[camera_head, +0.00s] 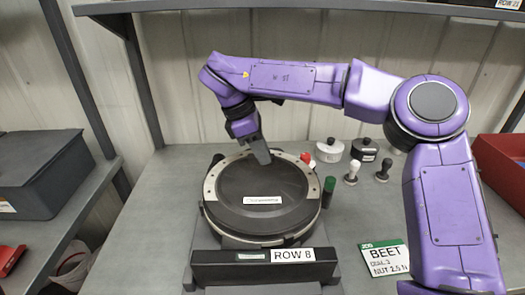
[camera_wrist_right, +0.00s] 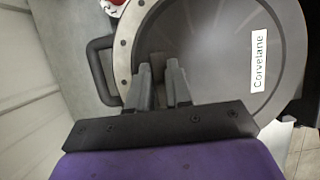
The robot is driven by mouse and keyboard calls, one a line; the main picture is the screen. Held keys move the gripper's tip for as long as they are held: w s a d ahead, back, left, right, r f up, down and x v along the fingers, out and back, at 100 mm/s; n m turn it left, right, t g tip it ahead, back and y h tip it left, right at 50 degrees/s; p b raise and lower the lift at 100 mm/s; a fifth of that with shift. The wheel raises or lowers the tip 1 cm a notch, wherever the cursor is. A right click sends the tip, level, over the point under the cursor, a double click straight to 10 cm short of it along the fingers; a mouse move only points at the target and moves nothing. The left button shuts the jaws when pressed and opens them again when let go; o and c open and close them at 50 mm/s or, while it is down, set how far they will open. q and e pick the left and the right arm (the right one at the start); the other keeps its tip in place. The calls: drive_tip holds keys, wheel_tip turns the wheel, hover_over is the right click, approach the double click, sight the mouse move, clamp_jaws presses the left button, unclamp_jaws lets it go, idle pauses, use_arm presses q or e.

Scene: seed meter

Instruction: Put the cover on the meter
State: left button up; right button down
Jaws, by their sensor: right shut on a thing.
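The cover (camera_head: 262,192) is a dark round disc with a white label; it also shows in the right wrist view (camera_wrist_right: 225,55). It lies over the round meter (camera_head: 212,182), whose pale rim with small holes shows around the back and sides. My right gripper (camera_head: 262,157) reaches down at the back edge of the cover. In the right wrist view its two fingers (camera_wrist_right: 161,82) stand either side of a small dark tab at the cover's edge, shut on it. I cannot tell whether the cover is fully seated. My left gripper is not in view.
A stand marked ROW 8 (camera_head: 293,255) is in front of the meter. A green-topped cylinder (camera_head: 329,190), two knobs (camera_head: 352,172), and white (camera_head: 329,150) and black (camera_head: 364,149) pots stand to the right. A BEET card (camera_head: 385,260) lies front right; a red bin (camera_head: 503,165) is at far right.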

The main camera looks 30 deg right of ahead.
idle(0.3)
drive_tip(key=c, duration=1)
unclamp_jaws()
drive_tip(key=shift+c, duration=0.3)
drive_tip(key=shift+r+p, duration=0.65)
drive_tip(key=shift+r, duration=0.25)
wheel_tip(320, 180, up, 8)
drive_tip(key=p, duration=0.5)
drive_tip(key=shift+f, duration=0.15)
